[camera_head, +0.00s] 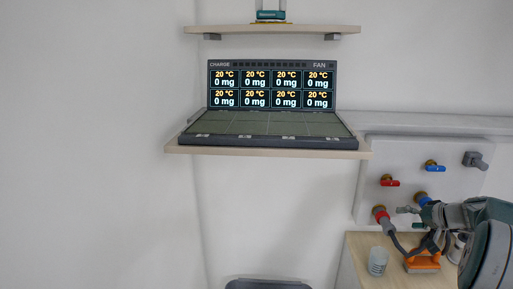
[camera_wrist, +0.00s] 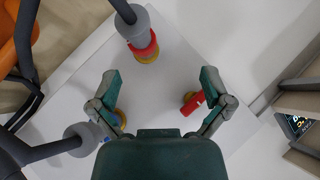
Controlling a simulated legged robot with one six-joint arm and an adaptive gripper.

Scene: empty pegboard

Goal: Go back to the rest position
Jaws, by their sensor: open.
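My gripper (camera_head: 414,226) is at the lower right of the head view, in front of the white valve panel (camera_head: 405,150). In the wrist view, the two green-grey fingers of my gripper (camera_wrist: 160,77) are spread wide, with nothing between the tips but the panel surface behind. A grey hose connector with a red ring (camera_wrist: 143,42) is plugged into the panel just beyond the fingers. A red-handled valve (camera_wrist: 193,103) lies behind the right finger. No rest position is marked in view.
A wooden table (camera_head: 360,246) below the panel carries a translucent cup (camera_head: 377,261) and an orange object (camera_head: 422,263), partly behind my arm. A dark hose runs close to the gripper. A shelf (camera_head: 270,151) holds a charging station (camera_head: 270,90). The left wall area is clear.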

